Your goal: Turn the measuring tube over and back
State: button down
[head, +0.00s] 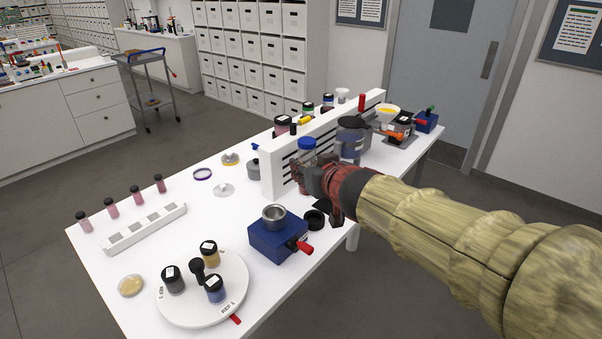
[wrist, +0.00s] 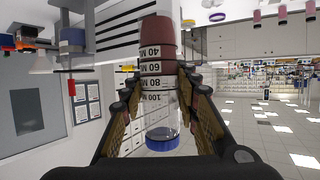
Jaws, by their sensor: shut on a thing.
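The measuring tube is clear with a blue cap (head: 306,143), a printed ML scale and red contents. In the head view it stands roughly upright behind my gripper (head: 310,178), cap at the top. In the wrist view the room appears upside down; the tube (wrist: 160,112) lies between my fingers (wrist: 159,88), blue cap at the picture's bottom and red contents at its top. My gripper is shut on the tube's middle. In the head view my gripper hides part of the tube, so I cannot tell whether its base touches the table.
A white slotted panel (head: 325,142) stands close behind the tube. A blue box with a metal cup (head: 276,237) is in front. A white turntable (head: 232,307) with small jars and a white rack (head: 143,229) are at the left. Several vials stand behind the rack.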

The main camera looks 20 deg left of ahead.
jog(key=shift+d+r, duration=0.1)
jog(key=shift+d, duration=0.15)
jog(key=shift+a, duration=0.15)
jog(key=shift+d, duration=0.35)
jog(key=shift+s+d+f+m+h, duration=0.1)
jog(key=shift+d+f+m+h, duration=0.15)
jog(key=shift+f, duration=0.3)
jog(key=shift+s+d+f+m+h, duration=0.15)
jog(key=shift+d+f, duration=0.2)
jog(key=shift+f, duration=0.2)
jog(key=shift+w, duration=0.1)
jog(key=p, duration=0.4)
jog(key=shift+w+r, duration=0.1)
jog(key=shift+r, duration=0.15)
jog(key=m+y+p, duration=0.1)
jog(key=p, duration=0.9)
jog(key=shift+d+m, duration=0.1)
jog(key=shift+m, duration=0.3)
